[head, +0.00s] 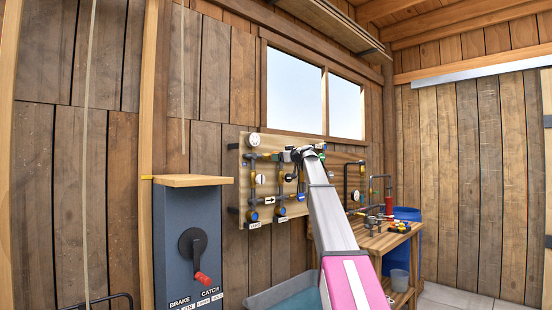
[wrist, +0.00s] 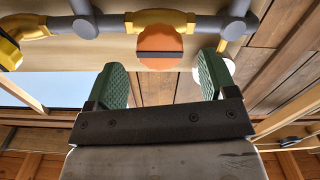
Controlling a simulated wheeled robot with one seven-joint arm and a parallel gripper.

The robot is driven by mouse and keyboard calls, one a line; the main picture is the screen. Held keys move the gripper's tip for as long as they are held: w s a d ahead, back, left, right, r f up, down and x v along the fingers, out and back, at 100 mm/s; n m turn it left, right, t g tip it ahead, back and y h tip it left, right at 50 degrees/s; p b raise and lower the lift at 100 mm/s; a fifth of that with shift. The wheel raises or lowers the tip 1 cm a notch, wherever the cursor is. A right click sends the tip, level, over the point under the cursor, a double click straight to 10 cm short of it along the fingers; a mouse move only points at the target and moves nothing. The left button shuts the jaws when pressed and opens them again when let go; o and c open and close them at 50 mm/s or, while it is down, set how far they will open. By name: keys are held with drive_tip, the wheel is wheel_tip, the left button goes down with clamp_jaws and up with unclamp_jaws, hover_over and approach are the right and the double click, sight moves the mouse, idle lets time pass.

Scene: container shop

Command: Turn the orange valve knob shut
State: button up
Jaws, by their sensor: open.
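In the wrist view the round orange valve knob (wrist: 160,44) sits on a yellow fitting (wrist: 160,20) in a grey pipe. A dark line crosses its lower part. My gripper (wrist: 162,72) is open and empty. Its two green fingers stand wide apart, below the knob in the picture, one to the left of it and one to the right. I see no contact with the knob. In the head view my gripper (head: 302,153) is up at the pipe board (head: 236,168); I cannot surely pick out the orange knob there.
Other pipes and a yellow fitting (wrist: 32,26) run beside the knob. A grey cabinet (head: 178,260) with a crank (head: 193,245) stands left of the board. A workbench (head: 400,238) with tools and a blue barrel (head: 412,214) stand to the right. A tub (head: 268,296) sits below.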

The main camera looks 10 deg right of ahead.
drive_tip(key=shift+x, duration=1.95)
drive_tip(key=c, duration=0.9)
drive_tip(key=shift+c, duration=0.2)
